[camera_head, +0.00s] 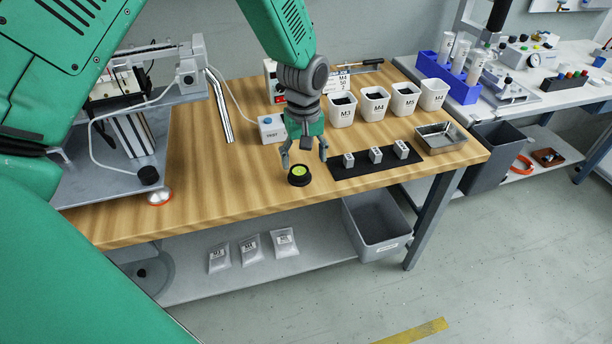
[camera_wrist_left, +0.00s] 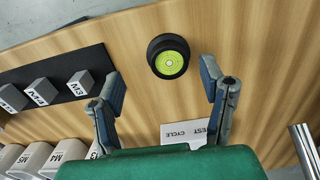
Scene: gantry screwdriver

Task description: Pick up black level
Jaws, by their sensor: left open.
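The black level (camera_head: 299,175) is a small round black puck with a yellow-green bubble face, resting on the wooden table near its front edge. In the left wrist view the level (camera_wrist_left: 168,57) lies beyond the fingertips, roughly between their lines. My left gripper (camera_head: 304,158) is open and empty, just above and behind the level, pointing down. In the left wrist view its two fingers (camera_wrist_left: 163,90) are spread wide and apart from the level. My right gripper is not seen in either view.
A black mat (camera_head: 346,170) with three small metal blocks lies right of the level. White labelled bins (camera_head: 374,105) stand behind it, and a metal tray (camera_head: 440,137) sits at the right. A box labelled for test cycle (camera_head: 271,128) is behind the gripper. Bare wood lies left.

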